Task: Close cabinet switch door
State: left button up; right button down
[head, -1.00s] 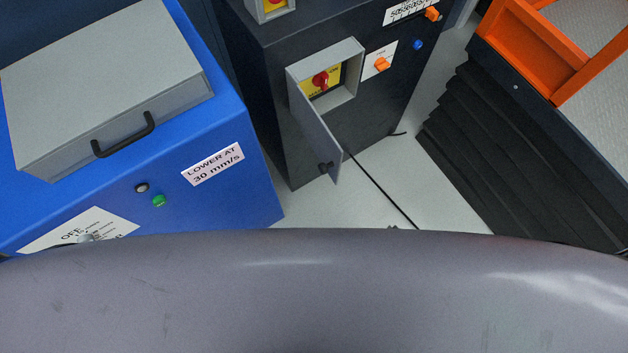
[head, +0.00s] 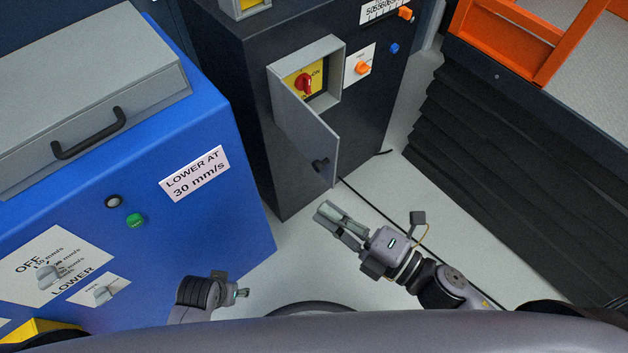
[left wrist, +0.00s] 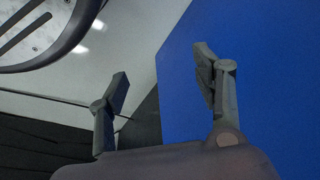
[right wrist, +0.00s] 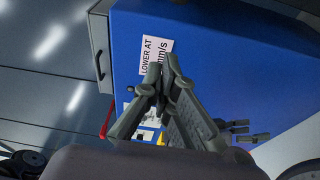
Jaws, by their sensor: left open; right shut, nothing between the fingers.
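The grey switch door (head: 306,134) hangs open on the small grey switch box (head: 336,72) of the dark cabinet. A red rotary switch (head: 304,84) on a yellow plate shows inside the box. My right gripper (head: 335,220) is shut and empty, below and apart from the door. My left gripper (left wrist: 165,85) is open and empty in the left wrist view, near the blue cabinet side. The right gripper's fingers (right wrist: 163,85) also show in the right wrist view.
The blue cabinet (head: 215,130) with a grey handled box (head: 90,95) stands at left. The lift's black bellows (head: 500,170) and orange frame (head: 530,40) are at right. A black cable (head: 375,207) crosses the pale floor between them.

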pick_arm(q)
jog(key=f, duration=0.1)
jog(key=s+f, duration=0.1)
jog(key=shift+f+p, duration=0.3)
pick_arm(e)
jog(key=w+a, duration=0.2)
jog(key=w, duration=0.5)
jog(key=shift+w+a, duration=0.15)
jog(key=shift+a, duration=0.15)
jog(key=shift+d+f, duration=0.1)
